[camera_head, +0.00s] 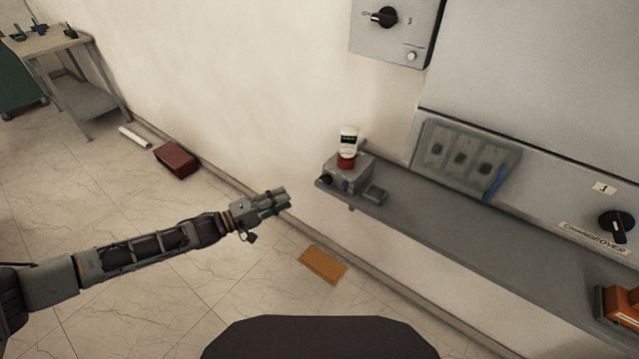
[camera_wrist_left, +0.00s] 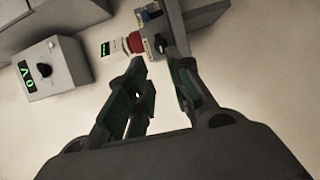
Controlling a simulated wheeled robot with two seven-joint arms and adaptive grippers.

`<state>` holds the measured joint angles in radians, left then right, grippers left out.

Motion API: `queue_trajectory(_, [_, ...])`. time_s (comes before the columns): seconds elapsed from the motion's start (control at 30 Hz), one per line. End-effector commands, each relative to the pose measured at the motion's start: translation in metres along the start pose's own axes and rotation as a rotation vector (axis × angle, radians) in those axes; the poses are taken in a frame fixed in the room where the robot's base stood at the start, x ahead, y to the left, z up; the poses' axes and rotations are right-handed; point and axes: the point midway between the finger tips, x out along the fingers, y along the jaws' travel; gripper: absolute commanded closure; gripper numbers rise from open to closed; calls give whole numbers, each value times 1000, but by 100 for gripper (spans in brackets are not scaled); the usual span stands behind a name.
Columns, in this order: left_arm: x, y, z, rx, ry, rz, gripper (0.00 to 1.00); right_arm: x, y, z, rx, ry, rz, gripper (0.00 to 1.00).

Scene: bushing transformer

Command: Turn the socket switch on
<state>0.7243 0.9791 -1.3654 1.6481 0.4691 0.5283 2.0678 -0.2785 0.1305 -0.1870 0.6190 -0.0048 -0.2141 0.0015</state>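A small grey box (camera_head: 352,172) with a dark knob (camera_head: 326,179) and a blue part on its front sits at the left end of the wall shelf. A wall-mounted grey box with a black rotary knob (camera_head: 385,17) is above; a box with a dark knob and green marks (camera_wrist_left: 50,68) shows in the left wrist view. I cannot tell which one is the socket switch. My left gripper (camera_head: 287,199) is left of the shelf end, apart from it. In the left wrist view its fingers (camera_wrist_left: 157,62) are parted with nothing between them. My right gripper is out of view.
The grey shelf (camera_head: 440,228) runs right, below a panel with a changeover knob (camera_head: 617,226). An orange device (camera_head: 618,305) is at far right. A brown block (camera_head: 323,264) lies on the floor.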

Motion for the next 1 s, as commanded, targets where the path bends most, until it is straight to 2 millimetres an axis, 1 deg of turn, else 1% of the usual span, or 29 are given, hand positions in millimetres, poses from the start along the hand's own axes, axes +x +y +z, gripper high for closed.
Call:
queue_trajectory(0.37, [0, 0, 0, -13, 0, 0, 79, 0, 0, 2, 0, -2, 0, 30])
queue_trajectory(0.57, [4, 0, 0, -12, 0, 0, 79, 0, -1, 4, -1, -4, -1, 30])
queue_trajectory(0.77, [16, 0, 0, -12, -1, 1, 79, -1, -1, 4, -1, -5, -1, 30])
queue_trajectory(1.0, [38, 0, 0, -12, -1, 1, 79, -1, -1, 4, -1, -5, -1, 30])
